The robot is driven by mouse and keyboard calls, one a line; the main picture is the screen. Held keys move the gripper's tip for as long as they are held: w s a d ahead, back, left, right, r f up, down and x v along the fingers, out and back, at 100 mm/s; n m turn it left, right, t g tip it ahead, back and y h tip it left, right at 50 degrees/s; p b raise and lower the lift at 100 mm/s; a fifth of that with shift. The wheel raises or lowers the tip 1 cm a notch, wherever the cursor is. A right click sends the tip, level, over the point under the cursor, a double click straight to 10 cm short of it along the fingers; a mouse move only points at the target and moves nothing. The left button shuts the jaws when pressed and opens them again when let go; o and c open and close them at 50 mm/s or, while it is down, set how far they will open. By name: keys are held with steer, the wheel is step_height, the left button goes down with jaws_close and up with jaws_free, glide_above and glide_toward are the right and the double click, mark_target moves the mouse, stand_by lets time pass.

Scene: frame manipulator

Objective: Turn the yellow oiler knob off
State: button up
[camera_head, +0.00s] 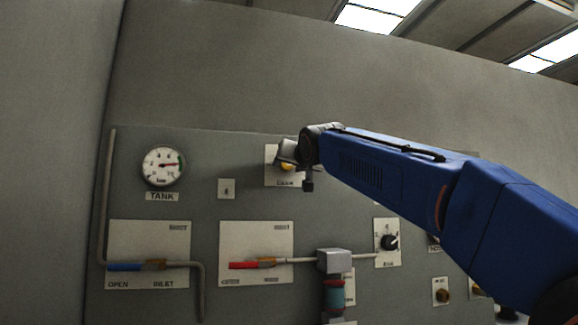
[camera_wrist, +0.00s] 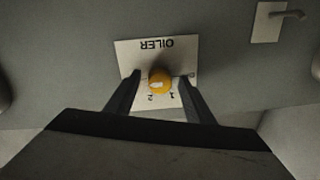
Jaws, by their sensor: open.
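The yellow oiler knob (camera_wrist: 160,81) sits on a white plate (camera_wrist: 125,48) marked OILER, which appears upside down in the wrist view, with small numerals below the knob. My gripper (camera_wrist: 163,75) is open, with one dark finger on each side of the knob. I cannot tell whether the fingers touch it. In the head view, a bit of the yellow knob (camera_head: 287,166) shows beside my gripper (camera_head: 284,160), and my wrist covers part of the plate (camera_head: 271,153). A pale mark shows on the knob's face; its exact setting is unclear.
The grey panel also carries a tank gauge (camera_head: 163,166), a blue-handled valve (camera_head: 124,267), a red-handled valve (camera_head: 243,265) and a black selector knob (camera_head: 389,242). A grey block (camera_head: 334,261) on a pipe sticks out below my arm. The wall above the panel is clear.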

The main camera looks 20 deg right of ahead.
steer(key=c, duration=1.1)
